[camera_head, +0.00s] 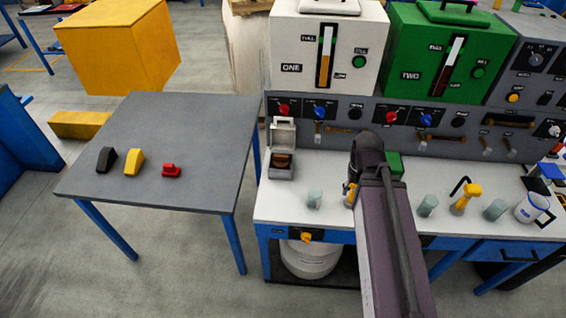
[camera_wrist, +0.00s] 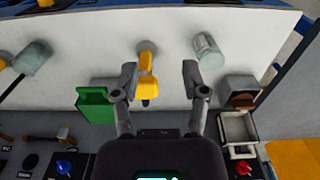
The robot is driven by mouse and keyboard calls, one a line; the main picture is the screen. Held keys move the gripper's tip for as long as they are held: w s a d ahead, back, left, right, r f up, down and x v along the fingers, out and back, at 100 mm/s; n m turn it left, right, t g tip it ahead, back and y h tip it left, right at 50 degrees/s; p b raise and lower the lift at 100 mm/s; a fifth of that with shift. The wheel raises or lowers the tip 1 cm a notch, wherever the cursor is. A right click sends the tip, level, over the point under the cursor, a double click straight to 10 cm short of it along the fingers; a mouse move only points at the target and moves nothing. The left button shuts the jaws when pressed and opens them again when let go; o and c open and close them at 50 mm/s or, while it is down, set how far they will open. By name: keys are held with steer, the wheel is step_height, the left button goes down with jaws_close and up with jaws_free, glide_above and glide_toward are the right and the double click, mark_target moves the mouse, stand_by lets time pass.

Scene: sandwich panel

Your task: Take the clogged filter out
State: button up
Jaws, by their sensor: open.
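A small grey box (camera_head: 280,174) with its lid (camera_head: 283,133) raised stands at the left end of the white worktop. A brown, round-edged piece (camera_head: 282,160) sits inside it, apparently the clogged filter. The box also shows at the right in the wrist view (camera_wrist: 242,84), with the brown piece (camera_wrist: 243,101) in its mouth. My gripper (camera_wrist: 160,69) is open, its fingers apart over the worktop, to the side of the box. A yellow-handled tool (camera_wrist: 147,61) shows between the fingers, with no visible grip on it. In the head view my arm hides most of the gripper.
A grey table (camera_head: 195,130) at left holds black (camera_head: 106,160), yellow (camera_head: 133,162) and red (camera_head: 171,171) pieces. Near my gripper stand a grey cup (camera_head: 314,198) and a green open box (camera_wrist: 92,104). White (camera_head: 290,45) and green (camera_head: 425,50) tanks top the knobbed back panel.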

steer(key=o, duration=0.5)
steer(key=shift+w+a, duration=0.1)
steer(key=shift+w, duration=0.1)
steer(key=shift+o, duration=0.5)
steer(key=shift+w+a, duration=0.15)
steer(key=shift+w, duration=0.15)
steer(key=t, duration=0.1)
glide_above(281, 156)
steer(key=shift+s+a, duration=0.15)
steer(key=shift+s, duration=0.35)
steer(key=shift+f, duration=0.2)
steer(key=f+b, duration=0.2)
steer(key=b, duration=0.1)
steer(key=f+b, duration=0.3)
steer(key=w+f+b, duration=0.1)
steer(key=f+b, duration=0.1)
steer(key=f, duration=0.1)
steer(key=shift+f+b, duration=0.15)
steer(key=shift+b, duration=0.25)
